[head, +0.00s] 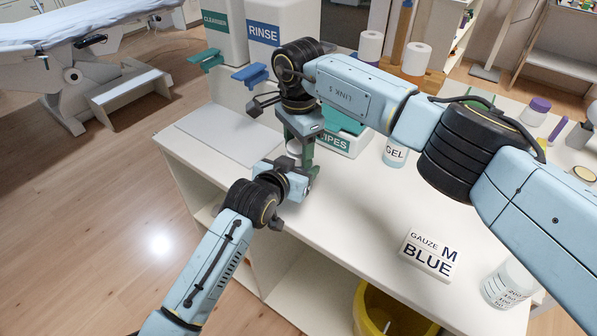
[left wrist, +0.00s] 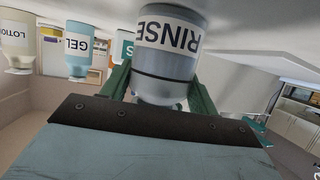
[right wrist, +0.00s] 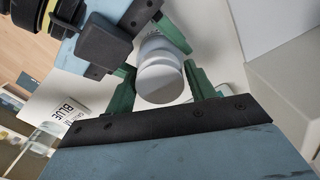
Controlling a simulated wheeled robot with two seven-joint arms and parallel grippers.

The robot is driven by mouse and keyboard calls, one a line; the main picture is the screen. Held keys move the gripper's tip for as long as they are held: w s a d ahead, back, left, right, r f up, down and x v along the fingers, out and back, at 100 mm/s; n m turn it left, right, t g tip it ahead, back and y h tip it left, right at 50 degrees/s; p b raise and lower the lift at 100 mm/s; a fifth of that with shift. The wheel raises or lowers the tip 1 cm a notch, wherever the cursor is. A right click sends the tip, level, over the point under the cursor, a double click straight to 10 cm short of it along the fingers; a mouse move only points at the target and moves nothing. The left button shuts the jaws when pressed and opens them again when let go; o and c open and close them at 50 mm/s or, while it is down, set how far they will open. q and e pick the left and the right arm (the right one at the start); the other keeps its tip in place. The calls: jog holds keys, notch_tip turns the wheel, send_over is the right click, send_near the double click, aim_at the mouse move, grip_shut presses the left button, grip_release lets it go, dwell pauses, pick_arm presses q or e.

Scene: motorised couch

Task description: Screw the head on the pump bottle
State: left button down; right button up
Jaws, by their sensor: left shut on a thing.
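A round bottle labelled RINSE (left wrist: 166,65) is between the green fingers of my left gripper (left wrist: 160,98), which is shut on it. In the head view this gripper (head: 298,172) is above the near-left part of the counter, and only a pale bit of the bottle (head: 294,147) shows. My right gripper (head: 302,136) points down from above, just over the left one. In the right wrist view its fingers (right wrist: 160,92) are apart, on either side of a white round top piece (right wrist: 160,82). I cannot tell whether that piece is seated on the bottle or whether the fingers touch it.
Large CLEANSER (head: 222,22) and RINSE (head: 285,22) dispensers stand behind the grippers. A WIPES box (head: 340,146) and a GEL bottle (head: 394,153) are close on the right. A gauze box (head: 430,256) lies nearer. The counter front (head: 345,225) is clear. A yellow bin (head: 372,308) stands below.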

jog(key=c, duration=0.8)
jog(key=shift+o, duration=0.2)
jog(key=m, duration=0.6)
jog(key=shift+w+d, duration=0.1)
jog(key=m, duration=0.5)
jog(key=shift+m, duration=0.3)
jog(key=m, duration=0.5)
jog(key=shift+m, duration=0.3)
jog(key=m, duration=0.7)
jog(key=o, duration=1.1)
